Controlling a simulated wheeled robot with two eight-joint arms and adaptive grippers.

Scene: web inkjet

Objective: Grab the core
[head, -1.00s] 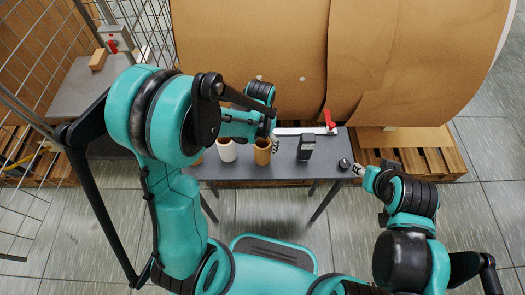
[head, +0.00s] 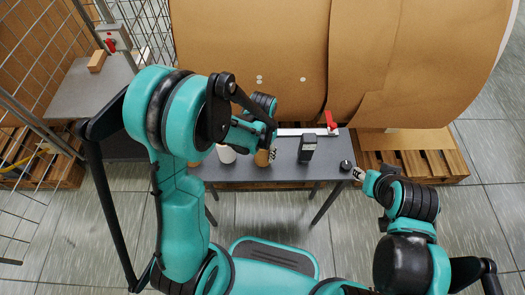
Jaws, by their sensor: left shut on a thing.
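A brown cardboard core (head: 262,159) stands on the narrow grey table (head: 240,176). My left gripper (head: 272,152) is at the upper right side of this core and is shut on it. The core appears upright, and my arm hides part of its top. A white core (head: 227,155) stands just left of it, partly covered by my arm. A further brown core (head: 195,163) is mostly hidden behind the arm. My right gripper (head: 357,173) is beside the table's right end, too small to tell whether it is open.
A dark boxy device (head: 307,148) and a small black round object (head: 346,165) stand to the right on the table. A white bar with a red handle (head: 331,122) lies along the back. Large brown paper rolls (head: 290,60) rise behind. A wire fence (head: 45,110) is at left.

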